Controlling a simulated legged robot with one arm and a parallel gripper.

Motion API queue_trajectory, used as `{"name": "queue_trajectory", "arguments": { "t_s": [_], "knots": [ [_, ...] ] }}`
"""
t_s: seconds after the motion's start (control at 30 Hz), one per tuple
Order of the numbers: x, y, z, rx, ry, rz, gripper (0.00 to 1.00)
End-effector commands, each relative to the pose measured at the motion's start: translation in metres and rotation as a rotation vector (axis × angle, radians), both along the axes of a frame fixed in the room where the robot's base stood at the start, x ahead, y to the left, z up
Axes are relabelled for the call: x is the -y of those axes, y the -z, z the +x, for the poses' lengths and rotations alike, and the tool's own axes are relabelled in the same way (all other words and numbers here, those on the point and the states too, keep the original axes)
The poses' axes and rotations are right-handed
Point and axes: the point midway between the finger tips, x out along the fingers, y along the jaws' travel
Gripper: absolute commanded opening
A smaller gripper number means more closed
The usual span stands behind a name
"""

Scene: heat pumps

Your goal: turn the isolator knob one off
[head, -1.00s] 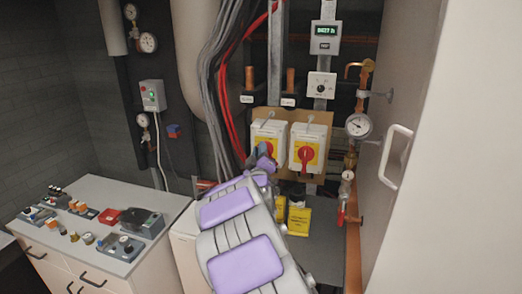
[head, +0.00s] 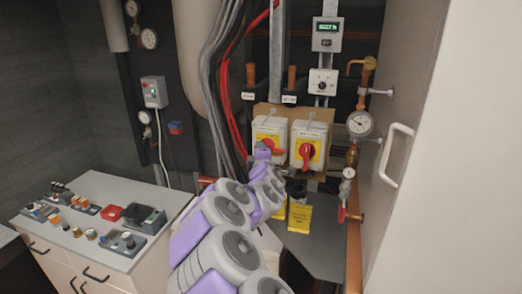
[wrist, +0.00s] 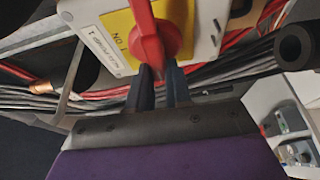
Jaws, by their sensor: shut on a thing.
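Two white isolator boxes with yellow plates and red knobs hang side by side on a board. The left isolator (head: 258,130) has its red knob (head: 267,144) partly hidden behind my gripper (head: 262,153). In the wrist view its label is upside down and shows a 1; the red knob (wrist: 152,36) fills the top centre. My gripper (wrist: 162,72) has its dark fingers close together on the knob's lower part. The fingertips are partly hidden by the knob. The right isolator (head: 319,135) has its red knob (head: 306,153) pointing up and down, with nothing touching it.
Red and grey cables (head: 212,65) run to the left. A gauge (head: 359,123), copper pipes and a cabinet door with a white handle (head: 394,155) stand close on the right. A workbench (head: 95,196) with several devices is at left.

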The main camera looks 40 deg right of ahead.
Motion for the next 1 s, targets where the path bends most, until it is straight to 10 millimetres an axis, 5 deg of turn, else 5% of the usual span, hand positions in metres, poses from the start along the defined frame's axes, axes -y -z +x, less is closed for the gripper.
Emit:
{"name": "queue_trajectory", "arguments": {
  "t_s": [0.63,0.67,0.9,1.0],
  "knots": [
    [-0.0015,0.0055,0.0011,-0.052,-0.003,-0.019,0.00],
    [-0.0016,0.0055,0.0012,-0.051,-0.003,-0.020,0.22],
    [-0.0004,0.0038,0.0006,-0.047,-0.002,-0.020,0.45],
    [0.0007,0.0031,-0.0004,-0.045,-0.002,-0.019,0.45]
  ]
}}
